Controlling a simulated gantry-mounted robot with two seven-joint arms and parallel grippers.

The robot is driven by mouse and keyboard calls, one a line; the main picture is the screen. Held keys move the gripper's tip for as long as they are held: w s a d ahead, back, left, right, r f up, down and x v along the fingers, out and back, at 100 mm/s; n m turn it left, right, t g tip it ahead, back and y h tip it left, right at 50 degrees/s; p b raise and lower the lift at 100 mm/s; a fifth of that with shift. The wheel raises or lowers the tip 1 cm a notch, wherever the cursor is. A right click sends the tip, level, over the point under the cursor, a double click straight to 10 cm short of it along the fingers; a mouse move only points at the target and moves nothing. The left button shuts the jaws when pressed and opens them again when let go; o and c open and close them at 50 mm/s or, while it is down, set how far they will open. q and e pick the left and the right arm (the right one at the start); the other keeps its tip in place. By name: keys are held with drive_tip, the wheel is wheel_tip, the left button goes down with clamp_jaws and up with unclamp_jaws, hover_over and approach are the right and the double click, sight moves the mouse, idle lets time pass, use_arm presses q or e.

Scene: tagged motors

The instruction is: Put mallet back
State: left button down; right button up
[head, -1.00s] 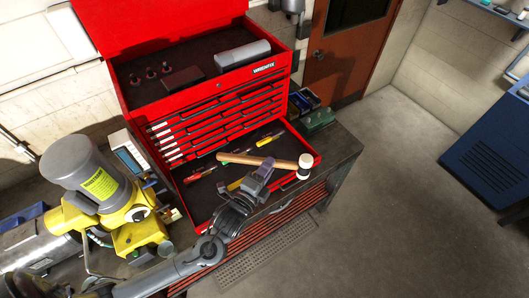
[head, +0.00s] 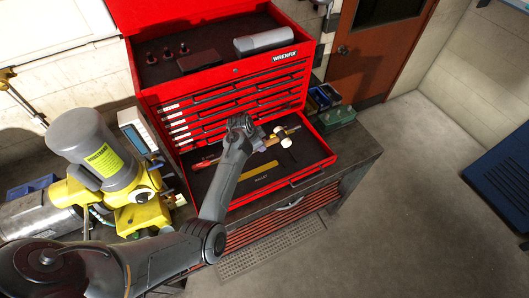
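The mallet has a white head with a dark band (head: 284,139) and a wooden handle. It is over the back right of the open red drawer (head: 322,165). My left gripper (head: 260,144) is at the mallet's handle near the head and appears shut on it. My own wrist and forearm hide most of the handle and the fingers. A bare patch of dark drawer liner with the printed word MALLET (head: 262,178) lies in front, beside a yellow strip (head: 257,171). I cannot tell whether the mallet touches the drawer's contents. My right gripper is not in view.
The red tool chest (head: 225,92) stands behind the drawer, its lid open. A yellow and grey machine (head: 105,165) stands on the bench at left. A green box (head: 337,117) sits right of the chest. Other tools lie at the drawer's back.

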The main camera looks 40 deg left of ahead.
use_arm(q)
drive_tip(key=shift+h, duration=0.4)
drive_tip(key=d+f+b, duration=0.1)
drive_tip(key=f+b, duration=0.1)
drive_tip(key=d+f+b, duration=0.1)
drive_tip(key=f+b, duration=0.1)
drive_tip(key=f, duration=0.1)
drive_tip(key=d+f+b, duration=0.1)
drive_tip(key=f+b, duration=0.1)
drive_tip(key=shift+f, duration=0.2)
idle(0.5)
drive_tip(key=shift+f+b, duration=0.25)
drive_tip(key=shift+b, duration=0.05)
drive_tip(key=shift+f, duration=0.25)
drive_tip(key=shift+f, duration=0.25)
idle(0.3)
idle(0.5)
